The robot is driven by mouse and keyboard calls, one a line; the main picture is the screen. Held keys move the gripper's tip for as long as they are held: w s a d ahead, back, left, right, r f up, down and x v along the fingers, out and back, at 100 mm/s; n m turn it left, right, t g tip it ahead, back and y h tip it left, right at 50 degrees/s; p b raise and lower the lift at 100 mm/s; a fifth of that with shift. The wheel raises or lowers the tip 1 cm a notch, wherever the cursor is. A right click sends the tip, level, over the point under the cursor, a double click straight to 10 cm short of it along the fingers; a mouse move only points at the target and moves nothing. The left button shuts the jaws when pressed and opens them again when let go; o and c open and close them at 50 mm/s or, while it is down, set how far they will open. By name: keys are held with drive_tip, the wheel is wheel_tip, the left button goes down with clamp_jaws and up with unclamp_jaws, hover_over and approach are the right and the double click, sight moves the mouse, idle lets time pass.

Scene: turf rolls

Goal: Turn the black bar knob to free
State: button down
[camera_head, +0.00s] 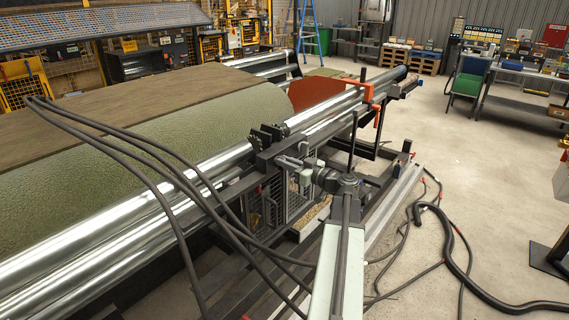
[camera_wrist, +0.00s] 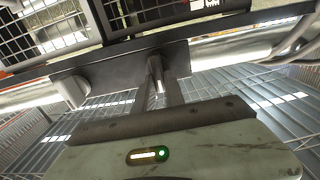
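I cannot pick out the black bar knob for certain in either view. In the head view my gripper (camera_head: 284,161) is small and partly hidden by my own arm. It is close to the dark frame (camera_head: 262,162) at the near side of the turf roller machine. Whether it touches anything there cannot be told. A pale housing with a green light fills the bottom of that view.
Long shiny rollers (camera_head: 120,235) carry green turf (camera_head: 150,140) on the left. An orange-red plate (camera_head: 313,92) stands behind the frame. Black hoses (camera_head: 445,262) lie on the floor at right. Beyond them is open concrete floor, with a workbench (camera_head: 520,78) at the back right.

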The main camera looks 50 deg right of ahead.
drive_tip(key=shift+m, duration=0.4)
drive_tip(key=shift+d+f+m+b, duration=0.2)
drive_tip(key=shift+f+m+b, duration=0.05)
drive_tip(key=shift+m, duration=2.6)
drive_tip(key=shift+d+f+m+b, duration=0.2)
drive_tip(key=shift+d+m, duration=0.05)
drive_tip(key=shift+m, duration=2.65)
drive_tip(key=shift+d+f+m+b, duration=0.2)
drive_tip(key=shift+f+m+b, duration=0.05)
drive_tip(key=shift+m, duration=2.6)
drive_tip(key=c, duration=1.4)
unclamp_jaws()
drive_tip(key=s, duration=0.7)
drive_tip(key=shift+s+d, duration=0.35)
